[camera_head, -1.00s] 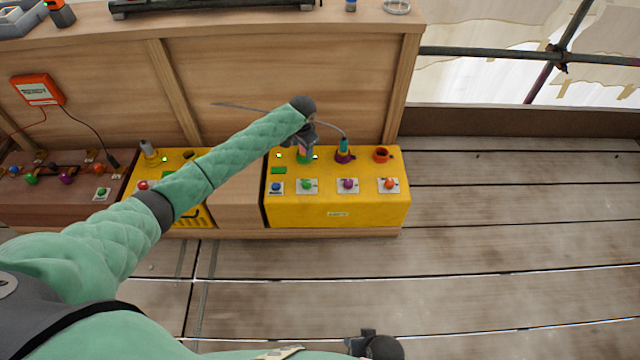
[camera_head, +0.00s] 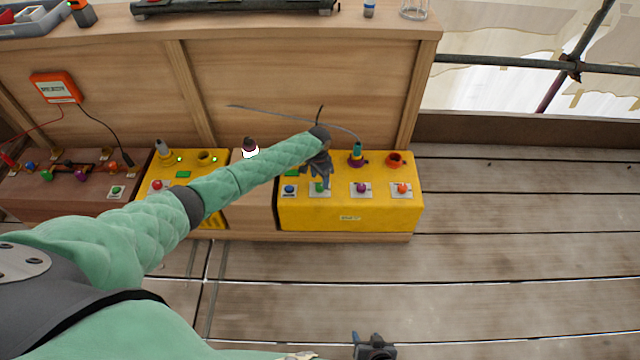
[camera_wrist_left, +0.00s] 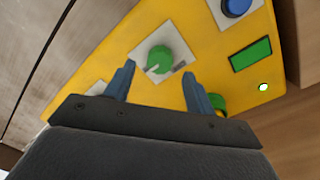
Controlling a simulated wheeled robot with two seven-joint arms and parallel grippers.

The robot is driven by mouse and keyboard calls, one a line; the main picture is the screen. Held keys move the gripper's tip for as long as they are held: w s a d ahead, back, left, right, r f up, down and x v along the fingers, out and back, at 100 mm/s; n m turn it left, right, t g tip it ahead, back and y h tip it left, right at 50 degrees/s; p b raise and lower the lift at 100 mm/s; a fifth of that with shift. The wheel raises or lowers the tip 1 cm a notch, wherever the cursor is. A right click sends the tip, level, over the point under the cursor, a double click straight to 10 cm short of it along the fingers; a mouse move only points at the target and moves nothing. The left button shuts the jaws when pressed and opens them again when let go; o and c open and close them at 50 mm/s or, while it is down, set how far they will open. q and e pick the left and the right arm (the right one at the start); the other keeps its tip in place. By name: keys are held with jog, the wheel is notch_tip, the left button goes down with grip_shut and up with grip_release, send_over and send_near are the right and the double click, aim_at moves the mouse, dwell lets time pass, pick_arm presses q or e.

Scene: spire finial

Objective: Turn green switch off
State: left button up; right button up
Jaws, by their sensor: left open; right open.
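In the left wrist view the green switch (camera_wrist_left: 160,58) lies just beyond and between my open fingers. My left gripper (camera_head: 318,180) is open and empty, pointing at the knob; its fingers (camera_wrist_left: 158,90) also show in the wrist view. I cannot tell whether they touch the knob. My right gripper (camera_head: 375,345) is open at the bottom edge of the head view, far from the box.
Beside the green switch are a blue knob (camera_head: 289,189), a purple knob (camera_head: 361,188) and an orange knob (camera_head: 402,188). A purple-based plug (camera_head: 357,158) and an orange socket (camera_head: 394,160) are on top. A lit green lamp (camera_wrist_left: 263,87) is near a green display (camera_wrist_left: 250,54). The floor in front is clear.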

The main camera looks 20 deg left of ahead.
aim_at(320, 185)
pick_arm(q)
jog(key=shift+f, duration=1.7)
jog(key=c, duration=1)
jog(key=shift+d, duration=0.1)
